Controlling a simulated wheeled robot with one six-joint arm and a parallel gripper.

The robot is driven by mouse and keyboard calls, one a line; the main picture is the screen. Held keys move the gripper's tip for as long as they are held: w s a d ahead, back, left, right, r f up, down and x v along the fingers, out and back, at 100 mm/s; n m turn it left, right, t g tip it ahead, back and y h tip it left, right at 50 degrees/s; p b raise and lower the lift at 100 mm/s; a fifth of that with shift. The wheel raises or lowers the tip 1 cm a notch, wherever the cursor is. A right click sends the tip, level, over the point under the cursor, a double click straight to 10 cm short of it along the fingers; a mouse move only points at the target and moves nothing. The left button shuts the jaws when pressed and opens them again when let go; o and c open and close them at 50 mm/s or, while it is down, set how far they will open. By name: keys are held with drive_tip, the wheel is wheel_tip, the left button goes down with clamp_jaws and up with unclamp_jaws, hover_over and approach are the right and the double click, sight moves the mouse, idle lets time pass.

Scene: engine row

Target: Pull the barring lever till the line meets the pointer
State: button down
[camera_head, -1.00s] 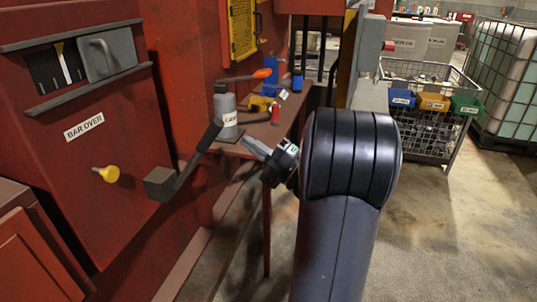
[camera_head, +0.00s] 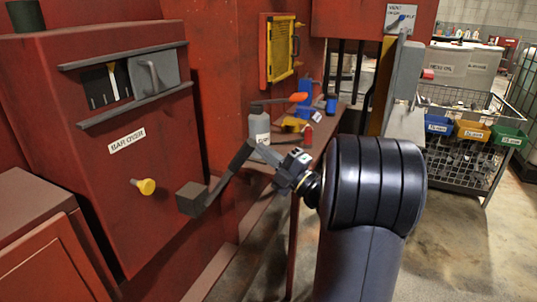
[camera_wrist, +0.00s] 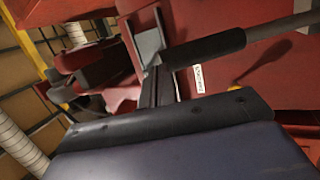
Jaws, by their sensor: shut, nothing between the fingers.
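The barring lever (camera_head: 236,160) is a black bar rising to the upper right from a dark block (camera_head: 191,199) on the red engine side. My gripper (camera_head: 262,153) is shut and empty, its fingertips close beside the lever's upper end; I cannot tell if they touch. In the wrist view the lever's black grip (camera_wrist: 205,48) lies just past my dark fingers (camera_wrist: 155,85). The dark window (camera_head: 103,85) at upper left holds a pale strip with a tan top (camera_head: 112,78).
A grey cover with a handle (camera_head: 155,72) sits beside the window. A yellow knob (camera_head: 146,186) sticks out below the BAR OVER label (camera_head: 127,140). A small red bench (camera_head: 330,140) with a grey can (camera_head: 259,125) and tools stands behind the lever. Open floor (camera_head: 455,245) lies at right.

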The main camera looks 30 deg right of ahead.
drive_tip(key=w+a+r+g+p, duration=0.1)
drive_tip(key=w+r+p, duration=0.1)
drive_tip(key=w+a+r+g+p, duration=0.1)
drive_tip(key=w+a+r, duration=0.1)
drive_tip(key=w+a+r+n+g+h+p, duration=0.1)
drive_tip(key=r+p, duration=0.1)
drive_tip(key=shift+w+a+p, duration=0.35)
drive_tip(key=shift+w, duration=0.05)
drive_tip(key=w+a+r+g+h+p, duration=0.1)
drive_tip(key=w+a+r+g+p, duration=0.1)
drive_tip(key=w+a+p, duration=0.4)
drive_tip(key=w+g+p, duration=0.1)
drive_tip(key=w+p, duration=0.1)
drive_tip(key=p, duration=0.2)
drive_tip(key=shift+a+r+n+h, duration=0.2)
drive_tip(key=shift+n+h, duration=0.1)
drive_tip(key=shift+h, duration=0.1)
